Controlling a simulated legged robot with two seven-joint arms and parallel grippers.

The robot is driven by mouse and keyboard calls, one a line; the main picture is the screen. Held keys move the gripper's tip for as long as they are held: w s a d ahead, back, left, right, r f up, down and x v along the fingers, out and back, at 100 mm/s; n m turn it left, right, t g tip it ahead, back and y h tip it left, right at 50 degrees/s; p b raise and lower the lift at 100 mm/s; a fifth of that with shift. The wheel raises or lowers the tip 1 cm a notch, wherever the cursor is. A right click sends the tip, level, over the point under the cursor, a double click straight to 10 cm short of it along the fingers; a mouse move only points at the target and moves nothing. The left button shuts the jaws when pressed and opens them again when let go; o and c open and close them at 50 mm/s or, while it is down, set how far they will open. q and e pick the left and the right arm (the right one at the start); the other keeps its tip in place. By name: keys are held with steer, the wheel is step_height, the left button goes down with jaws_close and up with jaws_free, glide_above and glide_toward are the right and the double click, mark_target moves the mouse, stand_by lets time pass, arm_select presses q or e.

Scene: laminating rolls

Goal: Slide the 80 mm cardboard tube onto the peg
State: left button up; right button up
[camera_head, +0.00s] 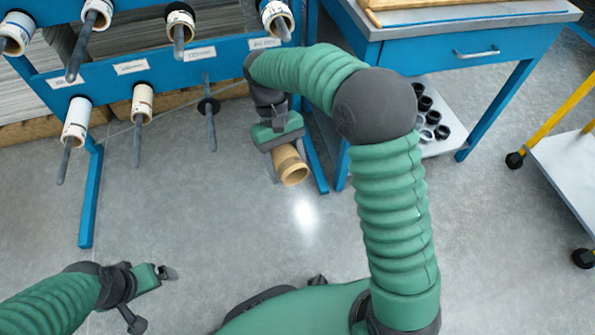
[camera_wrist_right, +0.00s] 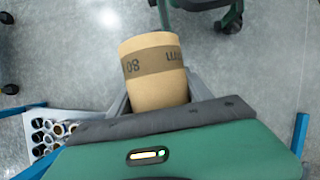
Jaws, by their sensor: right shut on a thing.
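A brown cardboard tube (camera_head: 291,170) is held in my right gripper (camera_head: 281,150), clear of the rack and low in front of its right end. In the right wrist view the tube (camera_wrist_right: 155,72) sits between the two grey fingers and carries a darker band printed "80 mm". A bare grey peg (camera_head: 211,133) with a black collar sticks out of the blue rack's lower row, left of the tube and apart from it. My left gripper (camera_head: 162,274) is at the lower left, away from the rack; its finger opening is unclear.
Other pegs on the blue rack (camera_head: 105,75) carry white-wrapped rolls (camera_head: 75,122). A blue bench (camera_head: 440,55) stands at the right, with dark rings (camera_head: 425,103) on its lower shelf. A yellow-framed cart (camera_head: 570,165) is far right. Open floor lies before the rack.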

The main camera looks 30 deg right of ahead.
step_height(320, 180, down, 10)
steer(key=b, duration=0.9)
steer(key=shift+f, duration=0.15)
steer(key=s+d+f+n+t, duration=0.1)
steer(key=d+f+n+t, duration=0.3)
steer(key=n, duration=1.2)
steer(key=s+d+f+n+t+h, duration=0.1)
steer(key=d+f+n+t, duration=0.3)
steer(key=n, duration=1.3)
steer(key=shift+s+d+f+t, duration=0.35)
steer(key=shift+d+f, duration=0.5)
steer(key=shift+f, duration=0.75)
